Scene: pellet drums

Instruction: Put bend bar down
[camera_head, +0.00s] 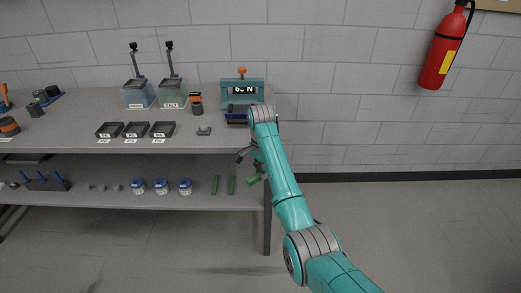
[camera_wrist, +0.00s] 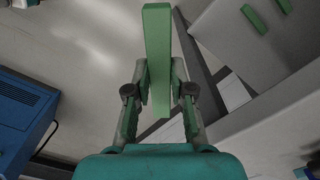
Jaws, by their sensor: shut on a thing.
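My gripper (camera_wrist: 160,82) is shut on a green bend bar (camera_wrist: 157,45), with one finger on each side of it. The bar extends forward past the fingertips. In the head view the held bar (camera_head: 254,181) shows only in part beside my arm, off the right end of the workbench. Two similar green bars (camera_head: 214,186) (camera_head: 231,186) lie side by side on the lower shelf (camera_head: 205,202), near its right end. They also show at the top right of the wrist view (camera_wrist: 254,19) (camera_wrist: 285,5).
A teal test machine (camera_head: 255,83) with a "60 N" display stands on the bench top (camera_head: 85,140), behind my arm. Trays (camera_head: 135,131), bins (camera_head: 140,94) and jars (camera_head: 162,187) occupy places farther left. The bench leg (camera_head: 267,225) is close to my arm. Floor at right is clear.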

